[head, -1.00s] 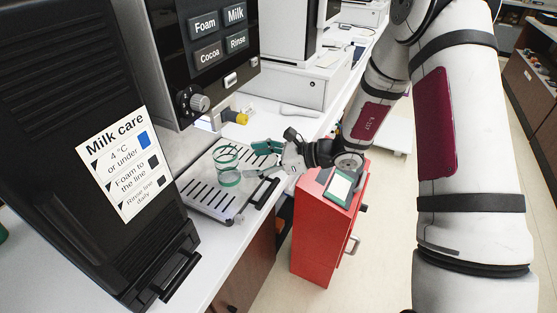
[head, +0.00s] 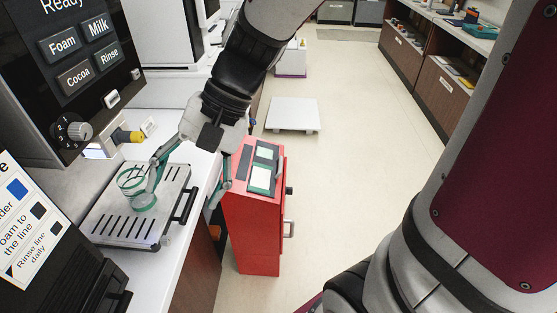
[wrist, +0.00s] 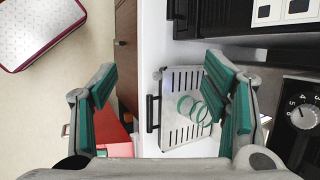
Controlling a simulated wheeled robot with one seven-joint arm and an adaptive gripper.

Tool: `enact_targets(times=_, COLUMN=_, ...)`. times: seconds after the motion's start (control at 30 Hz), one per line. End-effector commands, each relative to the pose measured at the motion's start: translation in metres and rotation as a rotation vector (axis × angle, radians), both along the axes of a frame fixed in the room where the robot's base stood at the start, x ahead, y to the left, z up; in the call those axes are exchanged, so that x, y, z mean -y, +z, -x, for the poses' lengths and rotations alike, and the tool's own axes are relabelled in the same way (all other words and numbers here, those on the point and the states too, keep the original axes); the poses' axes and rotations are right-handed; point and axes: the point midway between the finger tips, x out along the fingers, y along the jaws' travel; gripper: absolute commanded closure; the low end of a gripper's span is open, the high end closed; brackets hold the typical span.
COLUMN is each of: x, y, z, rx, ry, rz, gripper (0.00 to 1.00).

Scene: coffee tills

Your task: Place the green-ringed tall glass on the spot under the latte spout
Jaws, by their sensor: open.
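The clear tall glass with green rings (head: 135,188) stands on the slotted drip tray (head: 178,184) beneath the front of the coffee machine. My gripper (head: 188,182) is open and empty, its fingers pointing down. One finger is close beside the glass and overlaps its edge in the head view; the other hangs past the tray's handle side. In the wrist view the glass (wrist: 188,108) is beside the right green-padded finger, and I cannot tell whether they touch.
The machine's button panel (head: 90,50) rises behind the tray. A black unit with a milk-care label (head: 22,220) stands at lower left. A red cabinet (head: 255,225) with card-like devices on top stands beside the counter. The floor to the right is mostly open.

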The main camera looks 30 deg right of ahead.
Motion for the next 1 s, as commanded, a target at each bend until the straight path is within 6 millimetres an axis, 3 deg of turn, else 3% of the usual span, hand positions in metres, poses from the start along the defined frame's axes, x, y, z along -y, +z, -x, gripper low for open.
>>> enact_targets(times=0.2, x=0.044, y=0.022, z=0.052, rx=0.226, ry=0.214, rz=0.281, gripper=0.32)
enact_targets(times=0.5, x=0.102, y=0.042, z=0.092, rx=0.452, ry=0.398, rz=0.61, gripper=0.32)
enact_targets(times=0.7, x=0.116, y=0.047, z=0.099, rx=0.496, ry=0.433, rz=0.686, gripper=0.32)
enact_targets(times=1.0, x=0.116, y=0.047, z=0.099, rx=0.496, ry=0.433, rz=0.686, gripper=0.32)
